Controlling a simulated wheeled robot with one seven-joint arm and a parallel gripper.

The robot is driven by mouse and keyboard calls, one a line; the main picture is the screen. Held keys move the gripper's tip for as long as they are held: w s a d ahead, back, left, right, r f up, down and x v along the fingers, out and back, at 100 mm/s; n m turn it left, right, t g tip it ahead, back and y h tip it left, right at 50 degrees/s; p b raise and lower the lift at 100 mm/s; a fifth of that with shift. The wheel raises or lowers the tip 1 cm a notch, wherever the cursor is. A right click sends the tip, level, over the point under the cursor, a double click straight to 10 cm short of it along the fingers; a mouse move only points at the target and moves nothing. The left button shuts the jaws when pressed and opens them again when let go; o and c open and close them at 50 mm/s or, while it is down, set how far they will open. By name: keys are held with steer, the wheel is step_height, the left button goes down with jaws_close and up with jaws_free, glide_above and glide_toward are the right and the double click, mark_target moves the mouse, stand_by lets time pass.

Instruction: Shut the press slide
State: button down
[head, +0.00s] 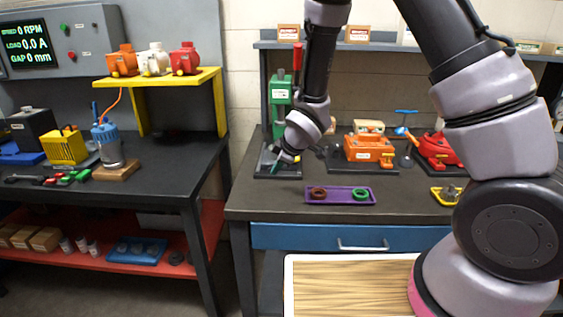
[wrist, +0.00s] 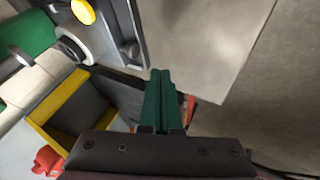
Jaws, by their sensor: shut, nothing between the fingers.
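The press is a green upright (head: 281,97) with a red-tipped lever (head: 297,56), on a dark base plate (head: 262,170) at the left end of the right bench. My gripper (head: 274,169) is low over this base, in front of the upright, and partly blocks it. In the wrist view my gripper's dark green fingers (wrist: 158,100) are together and empty. That view also shows a green body (wrist: 27,38) with a pale cylinder and a yellow knob (wrist: 83,11), apparently the press, left of the fingers. I cannot tell how far the slide is open, or whether the fingers touch it.
A purple tray (head: 312,201) with a brown and a green ring lies in front of the press. An orange machine (head: 368,150) and a red one (head: 438,149) stand to the right. A yellow stand (head: 190,77) with motors is on the left bench. A gap separates the benches.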

steer(key=x, duration=0.3)
steer(key=shift+w+a+f, duration=0.1)
steer(key=shift+w+f, duration=0.05)
steer(key=shift+f, duration=0.15)
steer(key=w, duration=0.3)
steer(key=shift+w, duration=0.55)
steer(key=w, duration=1.1)
steer(key=shift+d, duration=0.25)
steer(key=shift+w+r, duration=0.1)
steer(key=shift+w, duration=0.05)
